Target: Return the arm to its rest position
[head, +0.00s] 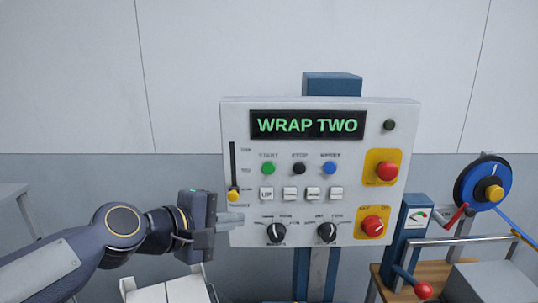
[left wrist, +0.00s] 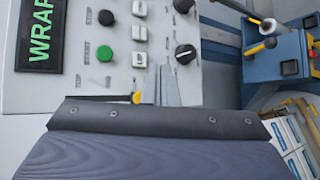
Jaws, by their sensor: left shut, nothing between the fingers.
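My left gripper (head: 232,219) reaches in from the lower left of the head view. Its fingers are shut with nothing between them. They are in front of the lower left of a white control panel (head: 340,200), near the yellow-knobbed slider (head: 234,194) and left of a black rotary knob (head: 277,232). I cannot tell whether the fingertips touch the panel. In the left wrist view the fingers (left wrist: 160,85) point at the panel face, beside the slider's yellow knob (left wrist: 137,97). My right gripper is not in view.
The panel's display (head: 307,125) reads "WRAP TWO". Red buttons (head: 387,171) sit at its right side. A blue post (head: 332,84) stands behind it. A wooden bench (head: 390,282) with a blue device and a reel (head: 483,182) is at the right. White boxes (head: 165,292) stand low at left.

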